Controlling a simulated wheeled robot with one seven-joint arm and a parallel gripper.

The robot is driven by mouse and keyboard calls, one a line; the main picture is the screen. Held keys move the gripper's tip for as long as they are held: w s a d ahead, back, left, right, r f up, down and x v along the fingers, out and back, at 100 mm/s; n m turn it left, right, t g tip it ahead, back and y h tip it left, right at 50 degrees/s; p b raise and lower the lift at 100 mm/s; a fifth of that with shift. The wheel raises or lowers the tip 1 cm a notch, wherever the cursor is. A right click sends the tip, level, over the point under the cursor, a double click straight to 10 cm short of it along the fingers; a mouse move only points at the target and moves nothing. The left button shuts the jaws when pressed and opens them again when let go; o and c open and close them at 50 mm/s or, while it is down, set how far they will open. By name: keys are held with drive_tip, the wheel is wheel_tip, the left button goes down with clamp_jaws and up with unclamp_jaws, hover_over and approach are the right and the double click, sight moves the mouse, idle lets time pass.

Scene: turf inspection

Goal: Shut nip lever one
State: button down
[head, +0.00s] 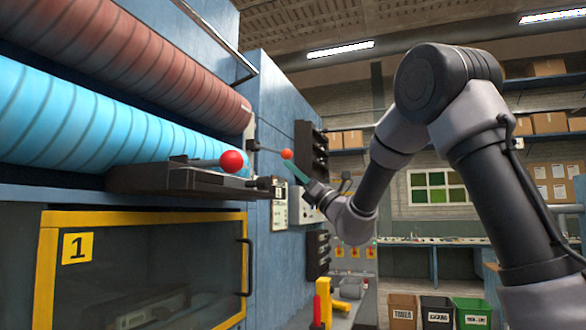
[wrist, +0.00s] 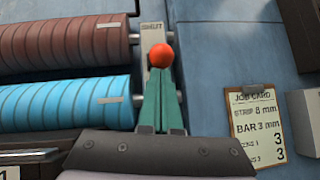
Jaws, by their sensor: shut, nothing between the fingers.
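A lever with an orange ball knob (head: 287,154) sticks out on a thin rod from a pale plate at the roller ends. In the wrist view the knob (wrist: 161,55) is right at my fingertips, in front of a plate marked SHUT (wrist: 152,28). My gripper (head: 297,168) has its green fingers closed together and empty, pointing at this knob; it also shows in the wrist view (wrist: 160,78). I cannot tell if they touch. Another lever with a red ball (head: 232,161) lies over a dark ledge nearer the head camera. No lever number is readable.
A red roller (head: 130,60) sits above a blue roller (head: 90,120). Below is a yellow-framed door (head: 140,217) with a 1 label. A job card (wrist: 258,128) hangs on the blue panel at right. Dark boxes (head: 311,150) stick out farther along the machine.

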drive_tip(key=shift+r, duration=0.1)
drive_tip(key=shift+s+d+r+g+h, duration=0.15)
drive_tip(key=shift+d+r+g+h, duration=0.3)
drive_tip(key=shift+r, duration=0.25)
wheel_tip(320, 180, up, 12)
drive_tip(key=n+g+h, duration=0.1)
drive_tip(key=g+h, duration=0.2)
drive_tip(key=h, duration=0.2)
drive_tip(key=shift+r+n+h, duration=0.25)
drive_tip(key=shift+n+h, duration=0.05)
drive_tip(key=shift+h, duration=0.05)
drive_tip(key=shift+g, duration=0.25)
